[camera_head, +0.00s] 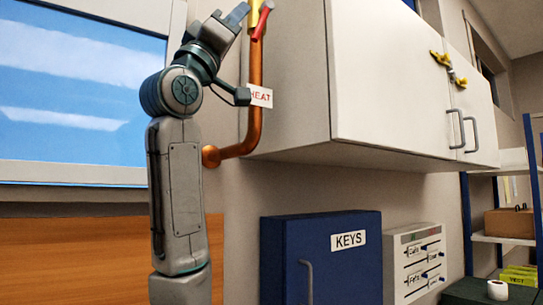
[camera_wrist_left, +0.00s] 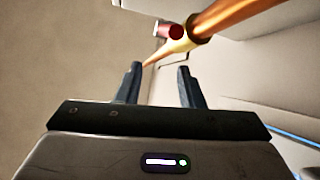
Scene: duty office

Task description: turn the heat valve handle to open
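The heat valve's red handle (camera_head: 262,22) shows at the top of the head view, slanting up and to the right at a small angle to the pipe. Its brass body (camera_head: 254,10) is partly cut off by the frame edge. A white HEAT tag (camera_head: 260,96) hangs on the copper pipe (camera_head: 255,70), partly covered by my gripper. My left gripper (camera_head: 241,14) is raised just left of the valve. In the left wrist view its fingers (camera_wrist_left: 159,75) are apart and empty, with the red handle (camera_wrist_left: 175,31) and brass body (camera_wrist_left: 185,43) beyond the tips. My right gripper is out of view.
A white wall cabinet (camera_head: 390,80) stands close to the right of the pipe. A window (camera_head: 70,80) is behind my arm at left. Below are a blue KEYS box (camera_head: 325,270), a labelled switch panel (camera_head: 415,260) and shelves (camera_head: 505,240).

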